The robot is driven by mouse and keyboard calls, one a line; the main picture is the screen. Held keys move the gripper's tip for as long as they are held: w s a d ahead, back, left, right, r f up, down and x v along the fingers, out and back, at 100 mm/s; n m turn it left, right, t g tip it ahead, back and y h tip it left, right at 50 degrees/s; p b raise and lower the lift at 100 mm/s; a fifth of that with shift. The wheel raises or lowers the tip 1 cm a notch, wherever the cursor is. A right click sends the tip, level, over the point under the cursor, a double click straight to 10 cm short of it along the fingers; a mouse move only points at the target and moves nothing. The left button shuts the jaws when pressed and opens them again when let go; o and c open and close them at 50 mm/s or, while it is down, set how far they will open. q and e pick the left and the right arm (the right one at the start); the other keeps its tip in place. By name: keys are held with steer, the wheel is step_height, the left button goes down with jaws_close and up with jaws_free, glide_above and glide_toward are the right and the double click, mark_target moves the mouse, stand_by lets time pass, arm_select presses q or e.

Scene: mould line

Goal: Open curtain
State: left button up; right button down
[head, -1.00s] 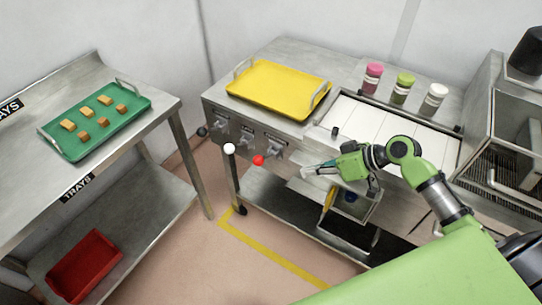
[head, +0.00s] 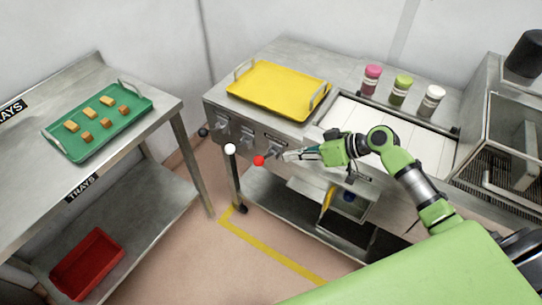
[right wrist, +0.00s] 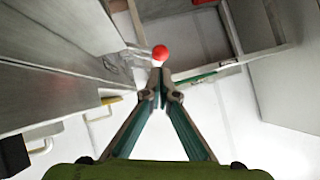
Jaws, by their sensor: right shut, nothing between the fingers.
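A red ball knob (head: 258,160) ends a lever on the front panel of the steel machine. It also shows in the right wrist view (right wrist: 160,52), just beyond my fingertips. A white knob (head: 230,148) and a black knob (head: 203,132) sit on levers to its left. My right gripper (head: 288,156) is shut and empty, just right of the red knob; I see a small gap between them in the right wrist view. My left gripper is not in view. No piece is clearly recognisable as the curtain; a white slatted surface (head: 385,136) lies in the machine top.
A yellow tray (head: 280,90) and several jars (head: 402,88) stand on the machine. An open drawer (head: 345,206) sticks out below my right gripper. A side table at left holds a green tray (head: 98,122) with several blocks and, below, a red tray (head: 87,263).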

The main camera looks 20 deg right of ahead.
mark_target(263, 163)
steer(key=p+x, duration=0.1)
steer(key=x, duration=0.5)
steer(key=shift+w+a+p, duration=0.1)
steer(key=shift+a+p, duration=0.1)
steer(key=shift+p, duration=0.15)
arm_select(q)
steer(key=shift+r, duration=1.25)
arm_select(e)
steer(key=shift+w+a+f, duration=0.35)
steer(key=shift+a+f, duration=0.05)
steer(key=shift+f, duration=0.1)
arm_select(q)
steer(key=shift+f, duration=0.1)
arm_select(e)
steer(key=shift+a+f, duration=0.1)
